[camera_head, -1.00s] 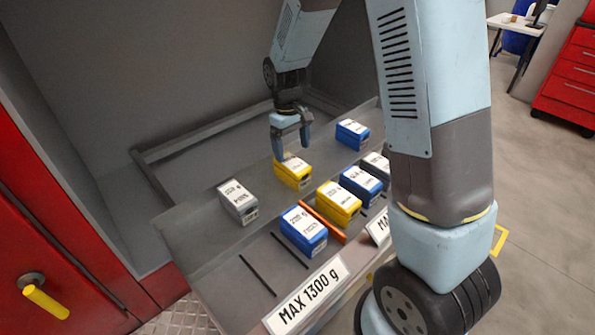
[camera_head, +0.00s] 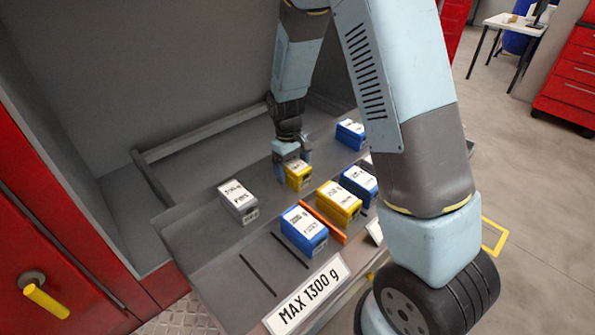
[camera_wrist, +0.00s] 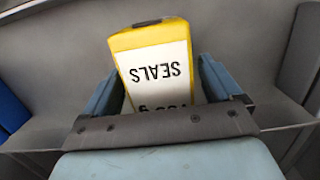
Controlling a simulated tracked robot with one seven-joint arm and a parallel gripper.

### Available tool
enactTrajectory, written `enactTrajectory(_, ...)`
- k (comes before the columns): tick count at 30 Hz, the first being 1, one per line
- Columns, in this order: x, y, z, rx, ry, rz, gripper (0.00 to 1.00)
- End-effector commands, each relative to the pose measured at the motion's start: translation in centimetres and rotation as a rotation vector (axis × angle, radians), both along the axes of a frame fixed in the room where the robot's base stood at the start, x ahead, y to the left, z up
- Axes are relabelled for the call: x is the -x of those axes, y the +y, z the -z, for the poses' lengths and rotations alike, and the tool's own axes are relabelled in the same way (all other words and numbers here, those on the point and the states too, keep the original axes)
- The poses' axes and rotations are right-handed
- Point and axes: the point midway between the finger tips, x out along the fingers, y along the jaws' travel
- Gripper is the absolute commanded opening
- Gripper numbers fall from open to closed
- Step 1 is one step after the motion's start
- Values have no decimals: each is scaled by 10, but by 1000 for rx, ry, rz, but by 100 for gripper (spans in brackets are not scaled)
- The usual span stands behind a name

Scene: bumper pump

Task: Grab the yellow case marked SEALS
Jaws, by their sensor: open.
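The yellow case marked SEALS (camera_wrist: 155,65) lies between the two fingers of my gripper (camera_wrist: 160,90) in the wrist view. Its white label reads upside down there, and its near end is hidden by my gripper. In the head view the same yellow case (camera_head: 298,178) sits on the grey shelf, partly covered by my gripper (camera_head: 291,163), which reaches down over it from above. The fingers are open on either side of the case. I cannot tell whether they touch it.
A grey case (camera_head: 238,203) stands to the left. A blue case (camera_head: 351,131) is behind to the right. In front are a blue case (camera_head: 304,232), an orange divider (camera_head: 324,224), a second yellow case (camera_head: 339,205) and another blue case (camera_head: 358,185). A sign (camera_head: 307,297) reads MAX 1300 g.

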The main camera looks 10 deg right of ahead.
Motion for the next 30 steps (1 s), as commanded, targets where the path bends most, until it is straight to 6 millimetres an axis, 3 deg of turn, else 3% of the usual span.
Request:
enactTrajectory(2, 0, 0, 0, 0, 0, 0, 92)
enactTrajectory(30, -1, -1, -1, 0, -1, 2, 4)
